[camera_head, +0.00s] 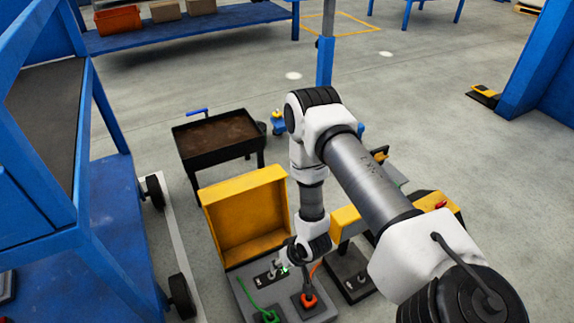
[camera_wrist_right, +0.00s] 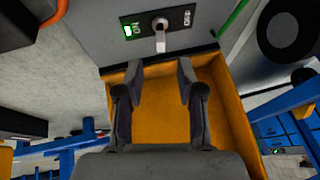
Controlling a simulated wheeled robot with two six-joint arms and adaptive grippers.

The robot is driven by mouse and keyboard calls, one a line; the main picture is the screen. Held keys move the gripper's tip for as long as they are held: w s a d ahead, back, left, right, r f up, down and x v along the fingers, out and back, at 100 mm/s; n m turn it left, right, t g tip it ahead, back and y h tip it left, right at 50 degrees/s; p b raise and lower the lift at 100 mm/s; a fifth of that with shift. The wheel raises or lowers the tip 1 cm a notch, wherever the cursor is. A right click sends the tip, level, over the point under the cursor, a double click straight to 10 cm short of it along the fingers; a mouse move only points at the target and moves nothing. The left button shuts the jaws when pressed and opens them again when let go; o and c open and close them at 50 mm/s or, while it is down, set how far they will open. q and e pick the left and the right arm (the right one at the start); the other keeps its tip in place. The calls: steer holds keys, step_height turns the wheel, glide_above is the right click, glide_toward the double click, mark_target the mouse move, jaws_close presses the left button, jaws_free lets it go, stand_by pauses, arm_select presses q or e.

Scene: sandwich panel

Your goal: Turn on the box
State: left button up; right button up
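The box is a grey panel (camera_head: 240,288) with an open yellow lid (camera_head: 235,215) in the head view. Its black switch plate (camera_head: 264,280) carries a small pale switch. In the right wrist view the switch knob (camera_wrist_right: 160,36) stands out from the plate, between a lit green mark (camera_wrist_right: 128,30) and a white label (camera_wrist_right: 187,18). My right gripper (camera_wrist_right: 159,68) is open and empty. Its two fingers are apart, and the knob lies beyond the tips, roughly centred between them; I see no contact. In the head view my right wrist partly covers the panel. My left gripper is not in view.
A green plug (camera_head: 268,315) and an orange plug (camera_head: 308,299) with cables stand on the panel near the switch. A second yellow-lidded unit (camera_head: 348,222) is just right. A dark tray cart (camera_head: 215,137) stands behind, a blue rack (camera_head: 95,205) left. Grey floor is open behind.

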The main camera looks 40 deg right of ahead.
steer(key=v, duration=0.5)
steer(key=shift+r, duration=0.15)
steer(key=s+a+r+n+g+p, duration=0.1)
steer(key=s+a+r+g+p, duration=0.15)
steer(key=s, duration=0.25)
steer(key=s+a+r+n+g+h+p, duration=0.1)
steer(key=s+a, duration=0.2)
steer(key=s, duration=0.2)
steer(key=s+a+r+n+g+p, duration=0.1)
steer(key=s+a+r+g+p, duration=0.1)
steer(key=s, duration=0.3)
step_height(320, 180, up, 38)
steer(key=p, duration=3.8)
steer(key=shift+s+d+t, duration=0.1)
steer(key=shift+d+t, duration=0.05)
steer(key=shift+t, duration=0.1)
